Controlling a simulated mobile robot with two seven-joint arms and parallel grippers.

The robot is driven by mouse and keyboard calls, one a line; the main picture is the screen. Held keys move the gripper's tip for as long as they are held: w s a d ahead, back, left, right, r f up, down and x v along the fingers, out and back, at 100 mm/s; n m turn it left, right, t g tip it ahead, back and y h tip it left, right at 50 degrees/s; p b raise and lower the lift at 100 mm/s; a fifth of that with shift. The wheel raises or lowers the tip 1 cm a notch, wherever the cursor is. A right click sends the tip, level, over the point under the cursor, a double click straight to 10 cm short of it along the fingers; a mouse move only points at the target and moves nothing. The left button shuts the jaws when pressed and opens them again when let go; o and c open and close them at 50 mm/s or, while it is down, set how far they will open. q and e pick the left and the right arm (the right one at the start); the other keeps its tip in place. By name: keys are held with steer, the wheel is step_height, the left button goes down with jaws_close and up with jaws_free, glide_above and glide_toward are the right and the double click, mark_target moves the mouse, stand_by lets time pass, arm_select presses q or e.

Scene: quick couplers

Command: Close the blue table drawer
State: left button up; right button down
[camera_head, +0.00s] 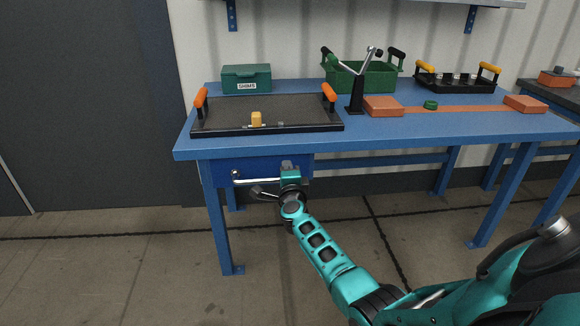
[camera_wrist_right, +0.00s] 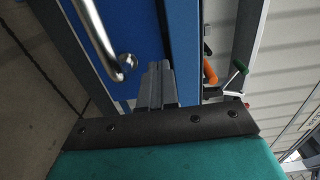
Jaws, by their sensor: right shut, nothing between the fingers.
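The blue table drawer (camera_head: 220,171) is under the left part of the blue table (camera_head: 400,125), with a silver bar handle (camera_head: 250,181) across its front. Its front looks about level with the table edge; I cannot tell whether a gap is left. My right gripper (camera_head: 288,168) is at the right end of the handle, in front of the drawer. In the right wrist view the shut fingers (camera_wrist_right: 158,85) point at the blue drawer front (camera_wrist_right: 135,25), beside the end of the handle (camera_wrist_right: 105,45). Contact is unclear. My left gripper is not in view.
On the table are a black tray with orange handles (camera_head: 285,113), a green SHIMS box (camera_head: 246,79), a green crate (camera_head: 362,78), a black stand (camera_head: 356,95), orange blocks (camera_head: 384,106) and a black rack (camera_head: 455,84). The floor in front is clear.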

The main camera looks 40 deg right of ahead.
arm_select(q)
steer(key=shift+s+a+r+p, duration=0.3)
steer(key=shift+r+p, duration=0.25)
steer(key=shift+p, duration=0.4)
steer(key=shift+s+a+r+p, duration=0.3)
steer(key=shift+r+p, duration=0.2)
steer(key=shift+p, duration=0.45)
arm_select(e)
steer(key=v, duration=1)
steer(key=shift+s+a, duration=0.2)
steer(key=shift+s, duration=0.15)
steer(key=shift+a, duration=0.1)
